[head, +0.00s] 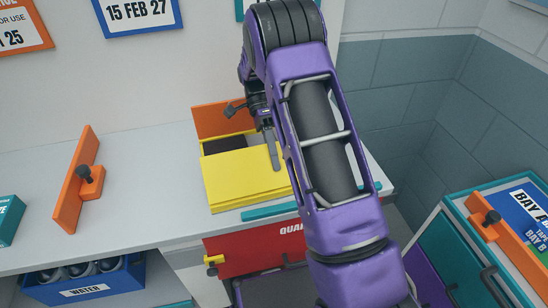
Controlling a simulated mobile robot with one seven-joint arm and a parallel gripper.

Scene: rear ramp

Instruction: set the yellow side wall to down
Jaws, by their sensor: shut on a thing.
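The yellow side wall (245,182) is a broad yellow panel on the near side of a small open box on the counter. It slants toward me, with a yellow strip along its lower edge. Behind it stand the box's orange wall (212,119) and a dark opening. My gripper (271,150) points down at the upper right part of the yellow wall. One grey finger shows in front of the panel. The gripper looks shut on the wall, but my purple arm hides the right end of the panel and part of the grasp.
The white counter (140,170) is mostly clear left of the box. An orange panel with a dark knob (78,185) stands there. A teal strip (270,212) lies at the counter's front edge, above a red drawer front (245,252). A teal-edged cabinet (475,200) stands at right.

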